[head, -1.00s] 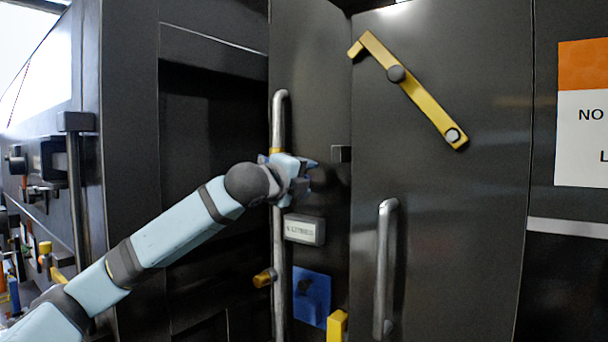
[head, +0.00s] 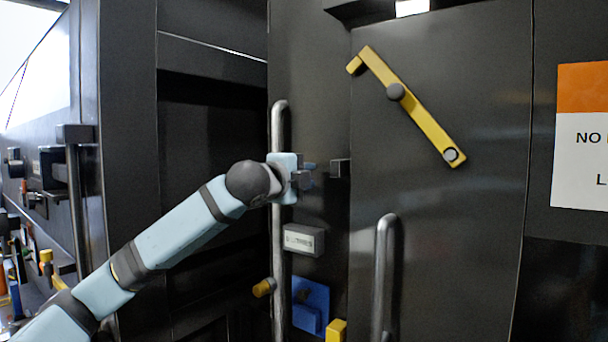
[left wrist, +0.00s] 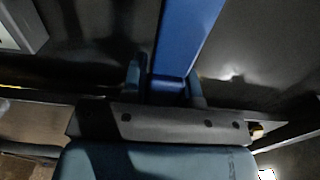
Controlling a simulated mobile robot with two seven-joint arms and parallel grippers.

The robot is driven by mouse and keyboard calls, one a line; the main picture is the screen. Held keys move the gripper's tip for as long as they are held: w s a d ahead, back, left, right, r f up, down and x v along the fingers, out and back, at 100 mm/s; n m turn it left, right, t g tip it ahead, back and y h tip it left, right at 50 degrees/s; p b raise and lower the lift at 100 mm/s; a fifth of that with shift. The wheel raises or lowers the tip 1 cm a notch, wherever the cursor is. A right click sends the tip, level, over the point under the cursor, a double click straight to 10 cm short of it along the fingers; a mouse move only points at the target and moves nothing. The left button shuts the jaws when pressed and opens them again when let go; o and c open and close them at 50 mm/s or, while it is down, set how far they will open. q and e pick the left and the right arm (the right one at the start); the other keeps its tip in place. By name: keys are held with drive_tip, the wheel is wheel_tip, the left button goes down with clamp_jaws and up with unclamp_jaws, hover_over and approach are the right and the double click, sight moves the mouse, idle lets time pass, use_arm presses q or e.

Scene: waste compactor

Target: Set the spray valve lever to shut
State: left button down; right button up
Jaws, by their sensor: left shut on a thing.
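A blue bar, which looks like the spray valve lever (left wrist: 185,40), runs from the top of the left wrist view down between my fingers. My left gripper (left wrist: 165,88) is shut on its near end, one finger on each side. In the head view my left gripper (head: 304,178) is in front of the upright grey pipe (head: 279,130), level with a small dark block on the panel. There the gripper hides most of the lever; only a small bluish piece shows by the fingertips. The lever's pivot and markings cannot be made out. My right gripper is not in view.
A labelled grey box (head: 303,240) sits just below the gripper. Lower are a yellow-tipped knob (head: 264,287) and a blue plate (head: 310,305). To the right, a dark door carries a yellow latch bar (head: 425,115) and a grey handle (head: 384,280).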

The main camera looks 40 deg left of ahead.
use_arm(q)
drive_tip(key=shift+r, duration=0.15)
drive_tip(key=c, duration=0.9)
unclamp_jaws()
drive_tip(key=shift+s, duration=0.1)
drive_tip(key=s+b, duration=0.2)
drive_tip(key=s, duration=0.2)
drive_tip(key=s+d+b, duration=0.1)
drive_tip(key=s+b, duration=0.1)
drive_tip(key=s, duration=0.3)
drive_tip(key=s+b, duration=0.2)
drive_tip(key=s, duration=0.2)
drive_tip(key=shift+s+d+b, duration=0.3)
drive_tip(key=shift+s, duration=0.05)
